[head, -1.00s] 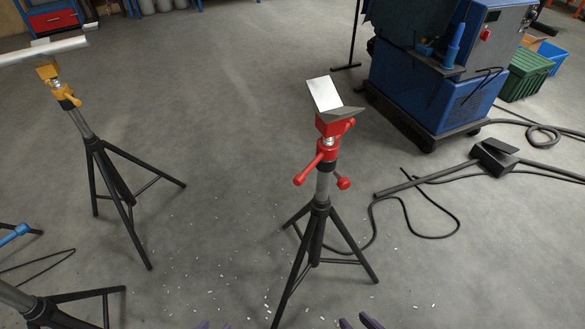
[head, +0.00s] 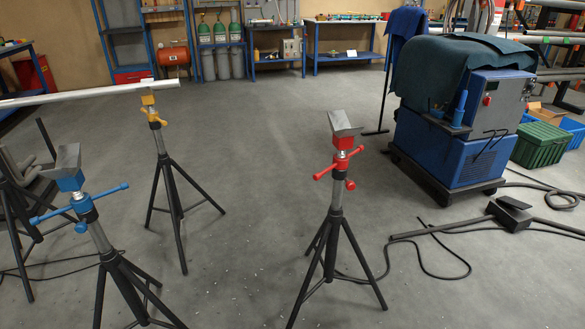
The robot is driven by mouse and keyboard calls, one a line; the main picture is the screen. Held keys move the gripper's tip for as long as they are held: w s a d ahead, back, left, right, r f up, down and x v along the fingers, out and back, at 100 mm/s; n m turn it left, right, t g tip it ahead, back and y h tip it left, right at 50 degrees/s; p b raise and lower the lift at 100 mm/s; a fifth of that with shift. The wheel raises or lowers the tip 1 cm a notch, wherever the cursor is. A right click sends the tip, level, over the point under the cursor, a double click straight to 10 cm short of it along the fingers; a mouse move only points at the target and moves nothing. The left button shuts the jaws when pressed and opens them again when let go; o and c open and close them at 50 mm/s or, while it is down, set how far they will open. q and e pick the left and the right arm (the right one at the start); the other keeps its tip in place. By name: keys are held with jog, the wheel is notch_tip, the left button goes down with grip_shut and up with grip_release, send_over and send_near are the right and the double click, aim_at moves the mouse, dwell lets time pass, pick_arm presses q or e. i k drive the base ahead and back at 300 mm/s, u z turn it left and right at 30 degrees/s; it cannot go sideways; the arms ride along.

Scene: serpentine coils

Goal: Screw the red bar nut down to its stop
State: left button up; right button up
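The red bar nut (head: 340,165) sits on the threaded post of a black tripod stand (head: 334,235) right of centre in the head view. Its bars stick out to the left and right, with round red ends. A red block with a grey V-shaped head (head: 346,124) is above it, and a short stretch of screw seems to show between block and nut. The exact gap is too small to judge. The stand is upright on the floor, and nothing touches the nut. Neither of my grippers is in the head view now.
A blue-nut stand (head: 82,205) is at the left front, and a yellow-nut stand (head: 154,115) behind it supports a long pale pipe (head: 85,95). A blue machine (head: 450,140) on a cart stands at right. Black cable (head: 425,265) lies right of the red stand. Floor between stands is clear.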

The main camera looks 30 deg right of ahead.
aim_at(338, 163)
jog(key=u, duration=0.1)
jog(key=i, duration=1.1)
jog(key=z, duration=0.35)
